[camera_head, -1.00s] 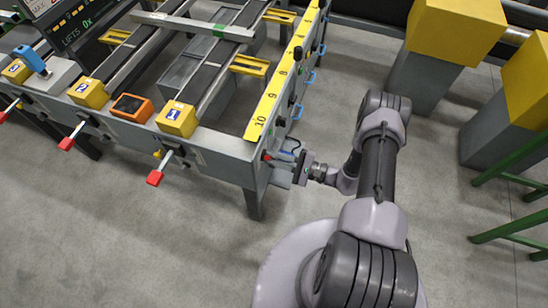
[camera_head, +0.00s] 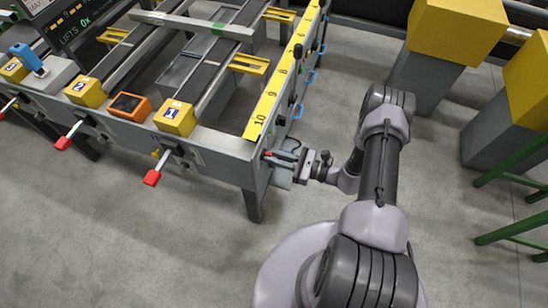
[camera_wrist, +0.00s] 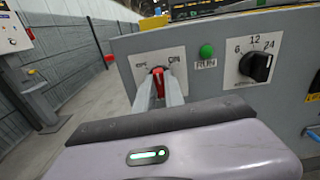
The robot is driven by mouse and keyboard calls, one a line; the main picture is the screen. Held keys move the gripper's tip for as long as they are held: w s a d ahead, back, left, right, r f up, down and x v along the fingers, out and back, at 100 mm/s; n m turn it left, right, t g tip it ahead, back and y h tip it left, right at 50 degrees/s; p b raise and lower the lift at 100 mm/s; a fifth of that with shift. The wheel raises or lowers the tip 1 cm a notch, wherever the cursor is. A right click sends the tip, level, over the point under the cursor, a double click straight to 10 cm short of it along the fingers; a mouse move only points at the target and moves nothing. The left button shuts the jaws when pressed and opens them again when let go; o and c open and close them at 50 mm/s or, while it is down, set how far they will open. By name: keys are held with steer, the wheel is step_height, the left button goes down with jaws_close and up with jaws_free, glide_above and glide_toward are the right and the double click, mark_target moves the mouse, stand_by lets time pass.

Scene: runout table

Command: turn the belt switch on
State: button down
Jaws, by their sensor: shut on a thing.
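The belt switch (camera_wrist: 157,72) is a red knob on a pale plate with OFF at its left and ON at its right, on the grey panel in the wrist view. My gripper (camera_wrist: 160,90) is shut on this red knob, one finger on each side. The fingers hide part of the knob, and I cannot tell exactly which way it points. A green lamp (camera_wrist: 207,51) above a RUN label sits to the right of the switch. In the head view my gripper (camera_head: 275,157) touches the end face of the runout table (camera_head: 225,143).
A black dial (camera_wrist: 256,67) marked 6, 12, 24 is right of the lamp. Yellow-topped grey blocks (camera_head: 455,30) and a green frame (camera_head: 510,235) stand at the right in the head view. Red-ended levers (camera_head: 152,178) stick out along the table's front. The floor in front is clear.

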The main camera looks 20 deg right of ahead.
steer(key=shift+w+d+f+m+b, duration=0.1)
steer(key=shift+m+b, duration=0.7)
steer(key=shift+m, duration=4)
steer(key=c, duration=1.4)
jaws_free()
steer(key=shift+c, duration=0.2)
steer(key=p+v, duration=0.3)
steer(key=v, duration=1.4)
steer(key=shift+d, duration=0.15)
